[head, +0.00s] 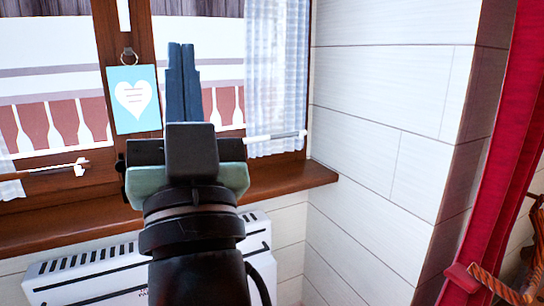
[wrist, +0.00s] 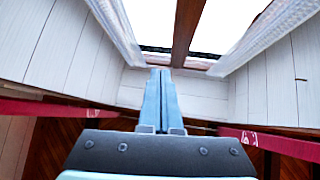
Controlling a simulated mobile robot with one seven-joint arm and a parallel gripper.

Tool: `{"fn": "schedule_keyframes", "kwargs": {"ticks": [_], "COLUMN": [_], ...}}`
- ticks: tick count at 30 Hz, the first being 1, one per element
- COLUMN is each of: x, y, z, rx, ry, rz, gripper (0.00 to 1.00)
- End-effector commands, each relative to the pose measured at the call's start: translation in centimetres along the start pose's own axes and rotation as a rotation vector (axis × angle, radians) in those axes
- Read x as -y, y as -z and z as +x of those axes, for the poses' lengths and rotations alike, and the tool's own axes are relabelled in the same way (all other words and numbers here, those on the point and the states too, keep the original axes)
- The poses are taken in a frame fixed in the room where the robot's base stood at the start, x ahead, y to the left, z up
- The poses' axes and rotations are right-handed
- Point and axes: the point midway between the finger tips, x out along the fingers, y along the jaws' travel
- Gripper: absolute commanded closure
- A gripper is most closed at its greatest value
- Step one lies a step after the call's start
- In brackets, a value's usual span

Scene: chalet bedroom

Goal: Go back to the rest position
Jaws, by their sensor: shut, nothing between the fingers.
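My gripper (head: 181,47) is raised in the middle of the head view, in front of the window. Its two blue fingers point up and lie against each other, with nothing between them. In the wrist view my gripper (wrist: 160,72) also shows its fingers together, pointing away toward the window.
A wooden window frame (head: 139,28) and sill (head: 290,184) stand behind my arm. A blue heart sign (head: 134,99) hangs on the frame. A white heater (head: 82,283) is below.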

Motion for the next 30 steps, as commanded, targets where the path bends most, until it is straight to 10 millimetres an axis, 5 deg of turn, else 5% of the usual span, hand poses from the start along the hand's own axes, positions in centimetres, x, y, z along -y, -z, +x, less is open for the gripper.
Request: {"fn": "schedule_keyframes", "kwargs": {"ticks": [1, 7, 14, 30], "x": [-1.0, -4.5, -3.7, -1.9], "y": [3.6, 13.2, 16.7, 28.3], "z": [0.3, -1.5, 3.3, 15.2], "rx": [-0.020, -0.051, -0.041, -0.041], "ry": [-0.035, -0.212, -0.197, -0.193], "rz": [-0.088, -0.365, -0.347, -0.342], "gripper": [1.00, 1.00, 1.00, 1.00]}}
